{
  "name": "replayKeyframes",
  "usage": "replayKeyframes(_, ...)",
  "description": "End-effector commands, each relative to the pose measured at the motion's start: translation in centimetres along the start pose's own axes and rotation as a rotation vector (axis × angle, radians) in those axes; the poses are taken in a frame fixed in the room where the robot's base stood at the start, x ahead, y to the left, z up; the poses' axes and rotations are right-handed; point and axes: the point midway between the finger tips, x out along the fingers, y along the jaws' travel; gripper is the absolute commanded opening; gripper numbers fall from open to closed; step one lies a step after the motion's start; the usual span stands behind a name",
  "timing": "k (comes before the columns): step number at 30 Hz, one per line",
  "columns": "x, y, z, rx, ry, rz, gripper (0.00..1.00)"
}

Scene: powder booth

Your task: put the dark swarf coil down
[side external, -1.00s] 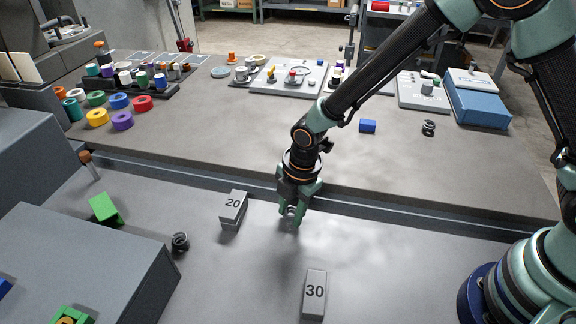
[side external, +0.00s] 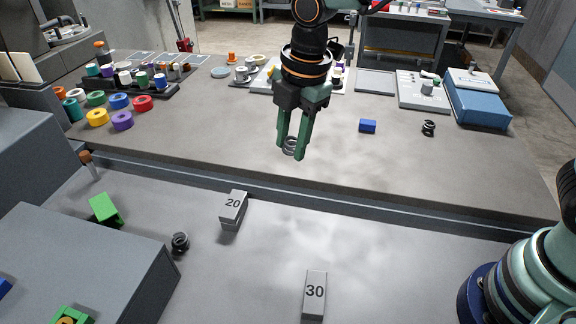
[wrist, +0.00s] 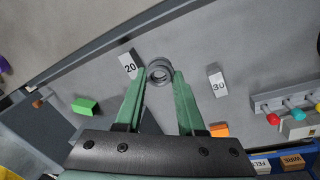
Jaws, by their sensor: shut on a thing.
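My gripper (side external: 292,152) is shut on a grey swarf coil (side external: 290,142) and holds it up in the air, fingers pointing down. In the wrist view the coil (wrist: 159,72) sits between the two green fingertips (wrist: 158,78). It looks paler than two other coils in the side view. One dark coil (side external: 180,242) rests on the lower front surface, left of the block marked 20. Another dark coil (side external: 428,128) rests on the raised bench at the right.
Block 20 (side external: 233,208) and block 30 (side external: 314,292) stand on the lower surface, with free room between and right of them. A ledge (side external: 400,207) borders the raised bench (side external: 220,140).

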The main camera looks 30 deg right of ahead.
Motion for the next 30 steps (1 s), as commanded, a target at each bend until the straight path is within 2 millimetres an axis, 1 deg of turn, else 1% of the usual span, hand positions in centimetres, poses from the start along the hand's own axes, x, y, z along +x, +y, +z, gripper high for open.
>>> replayKeyframes(1, -0.6, 0.2, 0.0, 0.000, 0.001, 0.003, 0.00)
replayKeyframes(5, -1.5, 0.4, 0.8, 0.037, -0.003, 0.000, 0.00)
replayKeyframes(8, -1.9, 0.8, 3.2, 0.141, -0.012, -0.003, 0.00)
replayKeyframes(11, -2.3, 1.2, 7.2, 0.312, -0.026, -0.007, 0.00)
replayKeyframes(12, -2.5, 1.2, 9.1, 0.395, -0.033, -0.009, 0.00)
replayKeyframes(14, -2.8, 1.1, 12.0, 0.527, -0.044, -0.012, 0.00)
replayKeyframes(15, -3.0, 0.9, 13.9, 0.616, -0.051, -0.014, 0.00)
replayKeyframes(17, -3.4, 0.5, 16.8, 0.748, -0.061, -0.016, 0.00)
replayKeyframes(18, -3.7, 0.1, 18.7, 0.836, -0.068, -0.017, 0.00)
replayKeyframes(19, -3.9, -0.3, 20.1, 0.901, -0.073, -0.018, 0.00)
replayKeyframes(20, -4.1, -0.7, 21.5, 0.967, -0.078, -0.019, 0.00)
replayKeyframes(21, -4.3, -1.3, 23.3, 1.054, -0.084, -0.019, 0.00)
replayKeyframes(23, -4.8, -2.3, 25.9, 1.185, -0.094, -0.021, 0.00)
replayKeyframes(24, -5.1, -3.1, 27.7, 1.274, -0.101, -0.020, 0.00)
replayKeyframes(26, -5.6, -4.4, 30.2, 1.406, -0.110, -0.019, 0.00)
replayKeyframes(27, -6.0, -5.4, 31.8, 1.492, -0.117, -0.019, 0.00)
replayKeyframes(29, -6.5, -7.0, 34.1, 1.624, -0.126, -0.016, 0.00)
replayKeyframes(30, -6.8, -8.2, 35.6, 1.713, -0.132, -0.014, 0.00)
